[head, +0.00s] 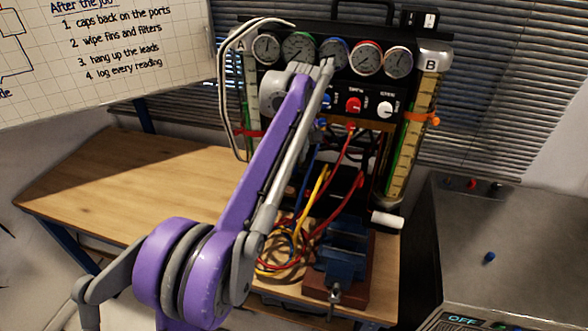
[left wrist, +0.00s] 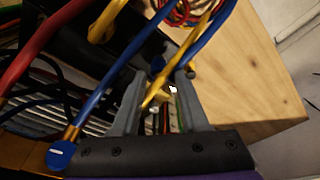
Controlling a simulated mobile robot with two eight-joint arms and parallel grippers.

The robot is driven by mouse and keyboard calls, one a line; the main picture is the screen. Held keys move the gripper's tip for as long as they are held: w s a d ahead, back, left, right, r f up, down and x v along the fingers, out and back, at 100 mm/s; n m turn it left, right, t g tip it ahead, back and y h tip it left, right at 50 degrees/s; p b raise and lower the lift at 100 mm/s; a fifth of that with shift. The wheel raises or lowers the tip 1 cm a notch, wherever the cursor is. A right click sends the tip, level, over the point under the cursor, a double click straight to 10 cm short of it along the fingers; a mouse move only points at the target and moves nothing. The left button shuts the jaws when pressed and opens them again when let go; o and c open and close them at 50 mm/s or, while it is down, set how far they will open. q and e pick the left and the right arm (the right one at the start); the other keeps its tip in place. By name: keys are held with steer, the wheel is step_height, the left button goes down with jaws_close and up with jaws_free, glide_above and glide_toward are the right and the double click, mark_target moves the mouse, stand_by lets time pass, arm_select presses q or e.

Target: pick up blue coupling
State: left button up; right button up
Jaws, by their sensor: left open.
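In the left wrist view a blue hose (left wrist: 207,42) runs down between the fingertips of my left gripper (left wrist: 163,80). Its lower end is dark and close to the right fingertip; I cannot tell whether this is the blue coupling or whether it touches. A yellow hose with a brass-coloured part (left wrist: 155,97) crosses between the open fingers. Another blue hose (left wrist: 104,92) meets a brass fitting beside a blue knob (left wrist: 62,155) at lower left. In the head view my left arm reaches up across the gauge panel and hides its fingers. My right gripper is not in view.
The gauge rig (head: 340,30) stands at the back of the wooden table (head: 130,180). Red and yellow hoses (head: 280,262) lie tangled beside a blue vise (head: 345,250). The table's left part is clear.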

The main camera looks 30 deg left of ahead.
mark_target(294, 160)
arm_select(q)
steer(key=f, duration=0.3)
steer(key=w+a+f, duration=0.1)
steer(key=shift+f, duration=0.25)
steer(key=shift+s, duration=0.1)
jaws_close()
